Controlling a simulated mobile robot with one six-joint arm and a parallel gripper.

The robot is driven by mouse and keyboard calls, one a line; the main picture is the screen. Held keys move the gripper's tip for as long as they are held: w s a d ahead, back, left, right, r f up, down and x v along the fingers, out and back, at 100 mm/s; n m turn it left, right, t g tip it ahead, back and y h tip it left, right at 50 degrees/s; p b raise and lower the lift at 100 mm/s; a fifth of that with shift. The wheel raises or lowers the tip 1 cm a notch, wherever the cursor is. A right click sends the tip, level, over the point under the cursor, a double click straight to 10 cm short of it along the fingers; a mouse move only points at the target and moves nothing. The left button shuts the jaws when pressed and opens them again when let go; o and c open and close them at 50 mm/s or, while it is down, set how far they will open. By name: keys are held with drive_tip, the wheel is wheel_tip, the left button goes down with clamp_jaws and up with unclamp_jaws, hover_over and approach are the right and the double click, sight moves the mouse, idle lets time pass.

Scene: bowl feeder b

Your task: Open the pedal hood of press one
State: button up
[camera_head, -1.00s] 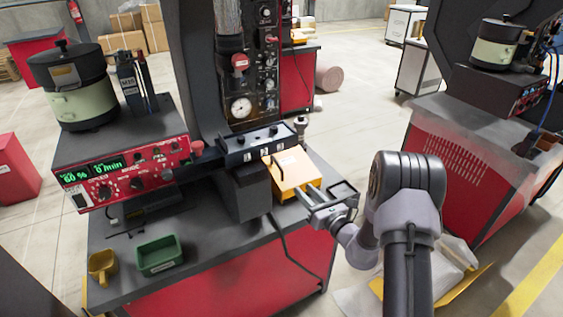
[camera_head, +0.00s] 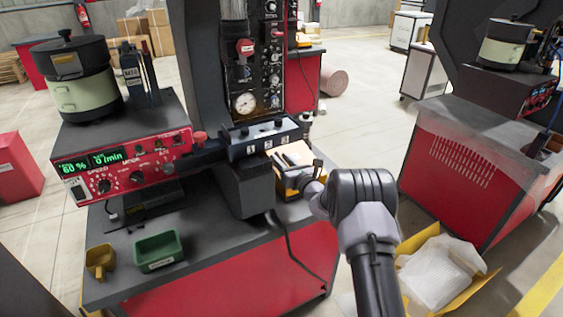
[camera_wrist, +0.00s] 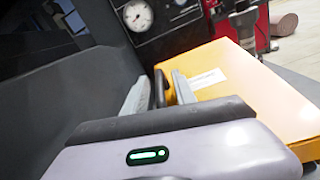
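The yellow-orange pedal hood (camera_head: 301,152) of the press sits on the bench right of the grey press column. It appears closed. In the wrist view the hood (camera_wrist: 240,90) fills the right side, with a white label on top. A dark upright handle (camera_wrist: 159,88) stands near its left edge. My gripper (camera_wrist: 160,93) is open, with one light grey finger on each side of the handle and a gap visible beside it. In the head view my gripper (camera_head: 298,180) is at the front of the hood, partly hidden by my wrist.
The dark press column (camera_head: 241,188) stands close on the left of my gripper. A red control unit (camera_head: 125,165) carries a bowl feeder (camera_head: 80,80). Floor between the benches is partly open.

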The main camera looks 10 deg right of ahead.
clamp_jaws()
drive_tip(key=shift+f, duration=0.1)
idle(1.2)
